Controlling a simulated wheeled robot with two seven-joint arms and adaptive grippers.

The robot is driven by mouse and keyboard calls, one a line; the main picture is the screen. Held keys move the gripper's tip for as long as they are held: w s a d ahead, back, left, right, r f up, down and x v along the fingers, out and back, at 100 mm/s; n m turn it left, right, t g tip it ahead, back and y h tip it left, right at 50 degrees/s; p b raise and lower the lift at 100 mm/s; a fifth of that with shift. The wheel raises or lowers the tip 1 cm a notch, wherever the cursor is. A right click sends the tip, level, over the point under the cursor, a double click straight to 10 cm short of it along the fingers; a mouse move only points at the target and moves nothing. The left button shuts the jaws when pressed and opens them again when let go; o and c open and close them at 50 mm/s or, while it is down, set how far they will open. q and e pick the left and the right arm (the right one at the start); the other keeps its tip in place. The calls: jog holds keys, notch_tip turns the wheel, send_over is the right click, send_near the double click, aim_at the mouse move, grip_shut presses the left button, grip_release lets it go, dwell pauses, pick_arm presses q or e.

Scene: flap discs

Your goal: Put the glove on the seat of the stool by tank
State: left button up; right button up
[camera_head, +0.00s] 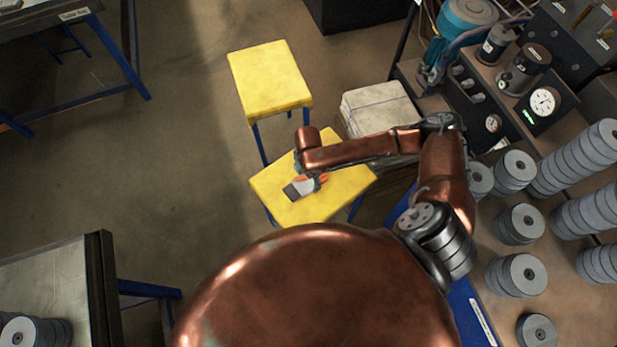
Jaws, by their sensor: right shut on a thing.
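The glove (299,188), grey with orange parts, is at the nearer yellow stool (345,185), over the middle of its seat. My right gripper (311,176) is shut on the glove. It is mostly hidden under my copper arm link, and I cannot tell whether the glove touches the seat. A second yellow stool (268,78) stands just behind, its seat empty. A blue-green tank (466,14) is at the top right, beyond the bench equipment. My left gripper is not in view.
A pale stack (378,108) stands right of the nearer stool. A bench (500,235) on the right holds several grey disc stacks (520,223) and a gauge box (545,103). A metal table (50,285) is at lower left. The floor left of the stools is clear.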

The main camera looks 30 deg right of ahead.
aim_at(309, 180)
jog(key=o, duration=1.1)
notch_tip(309, 180, up, 12)
jog(key=p, duration=0.3)
jog(key=shift+r, duration=0.1)
